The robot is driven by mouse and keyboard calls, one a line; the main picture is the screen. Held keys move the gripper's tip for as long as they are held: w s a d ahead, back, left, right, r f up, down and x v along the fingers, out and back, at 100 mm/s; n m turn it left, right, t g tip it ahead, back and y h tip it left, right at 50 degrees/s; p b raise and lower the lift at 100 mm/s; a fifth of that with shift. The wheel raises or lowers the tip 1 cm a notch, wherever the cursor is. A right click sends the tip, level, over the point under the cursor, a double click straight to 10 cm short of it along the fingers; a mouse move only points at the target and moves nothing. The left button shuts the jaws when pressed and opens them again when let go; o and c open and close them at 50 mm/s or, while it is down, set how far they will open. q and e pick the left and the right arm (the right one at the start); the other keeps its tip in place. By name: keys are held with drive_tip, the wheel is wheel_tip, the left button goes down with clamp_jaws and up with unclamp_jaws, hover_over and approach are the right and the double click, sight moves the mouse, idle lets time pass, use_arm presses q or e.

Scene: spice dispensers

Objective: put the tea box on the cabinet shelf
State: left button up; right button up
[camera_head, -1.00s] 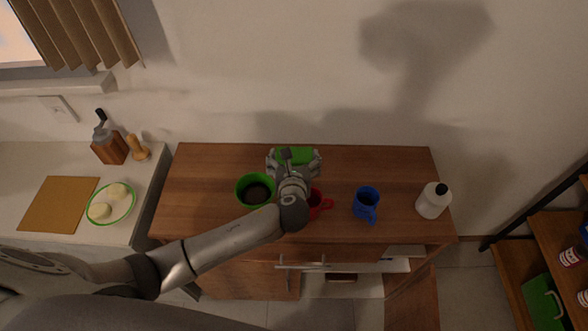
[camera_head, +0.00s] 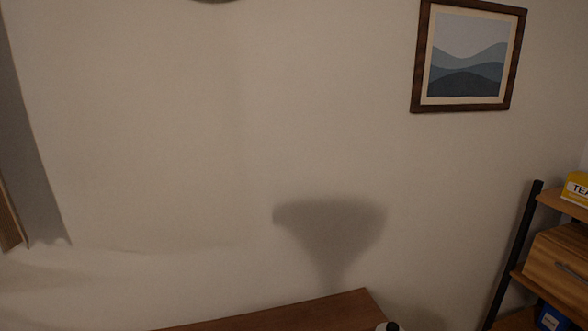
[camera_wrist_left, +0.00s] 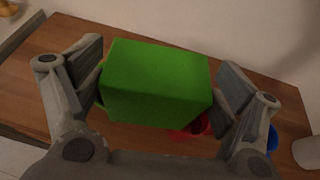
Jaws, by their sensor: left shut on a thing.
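A green box (camera_wrist_left: 155,85) is between the fingers of my left gripper (camera_wrist_left: 160,78) in the left wrist view. The gripper is shut on it, above the wooden cabinet top (camera_wrist_left: 45,48). The box's label, if any, does not show. A yellow box marked "TEA" (camera_head: 576,189) stands on the top board of the rack at the right edge of the head view, partly cut off. Only a strip of the cabinet top (camera_head: 290,318) shows at the bottom of the head view. My right gripper is not in view.
A red cup (camera_wrist_left: 195,127) and a blue cup (camera_wrist_left: 272,138) are partly hidden behind my gripper. A white bottle (camera_wrist_left: 308,152) stands at the right. The rack also holds a wooden drawer box (camera_head: 560,262) and a blue item (camera_head: 551,318).

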use_arm(q)
drive_tip(key=shift+n+y, duration=0.5)
drive_tip(key=s, duration=0.1)
drive_tip(key=s+a+b, duration=0.1)
drive_tip(key=s, duration=0.1)
drive_tip(key=s+a, duration=0.1)
drive_tip(key=shift+s+a+b, duration=0.2)
drive_tip(key=shift+s+b, duration=0.15)
drive_tip(key=shift+b, duration=0.05)
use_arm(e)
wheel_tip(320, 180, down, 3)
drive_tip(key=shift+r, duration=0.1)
use_arm(q)
drive_tip(key=shift+w+d, duration=0.1)
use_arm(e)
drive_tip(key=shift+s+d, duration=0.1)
